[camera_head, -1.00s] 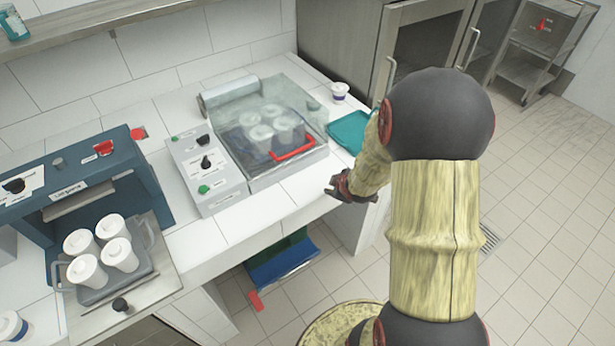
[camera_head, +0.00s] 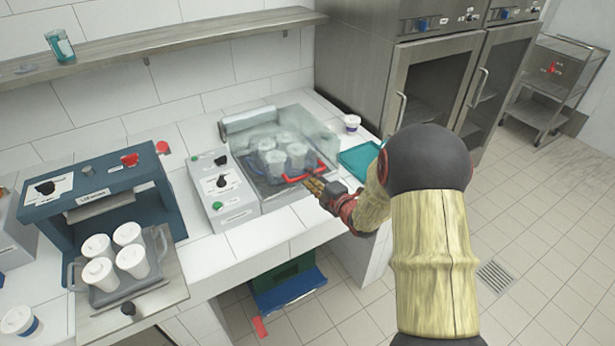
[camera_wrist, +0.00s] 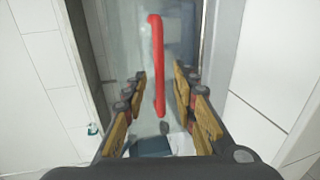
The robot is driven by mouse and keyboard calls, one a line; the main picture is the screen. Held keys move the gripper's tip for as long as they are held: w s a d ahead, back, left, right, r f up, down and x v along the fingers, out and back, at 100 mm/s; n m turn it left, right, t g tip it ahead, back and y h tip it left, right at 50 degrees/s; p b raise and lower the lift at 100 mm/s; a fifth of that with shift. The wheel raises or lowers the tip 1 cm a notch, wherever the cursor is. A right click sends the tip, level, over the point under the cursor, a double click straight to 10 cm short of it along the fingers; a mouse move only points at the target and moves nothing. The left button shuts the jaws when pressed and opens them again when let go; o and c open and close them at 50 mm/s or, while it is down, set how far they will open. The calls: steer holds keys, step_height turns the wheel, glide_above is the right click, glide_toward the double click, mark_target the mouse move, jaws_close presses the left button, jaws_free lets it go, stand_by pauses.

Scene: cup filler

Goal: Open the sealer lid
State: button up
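The sealer (camera_head: 275,190) stands on the white counter. Its clear lid (camera_head: 270,128) is down over several white cups (camera_head: 296,156). The red lid handle (camera_head: 310,174) is at the front right edge of the lid. In the wrist view the red handle (camera_wrist: 158,70) runs lengthwise between my fingers, apart from both. My gripper (camera_head: 314,186) is just in front of the handle in the head view. In the wrist view my gripper (camera_wrist: 161,72) is open, with a finger on each side of the handle and nothing held.
A control box (camera_head: 221,190) with knobs stands left of the sealer. A teal tray (camera_head: 360,158) and a small white cup (camera_head: 351,123) are to its right. A blue machine (camera_head: 100,198) with a cup tray is at the left. A shelf (camera_head: 170,52) runs above.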

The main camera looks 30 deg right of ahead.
steer(key=shift+x, duration=1.5)
steer(key=shift+c, duration=0.8)
jaws_close()
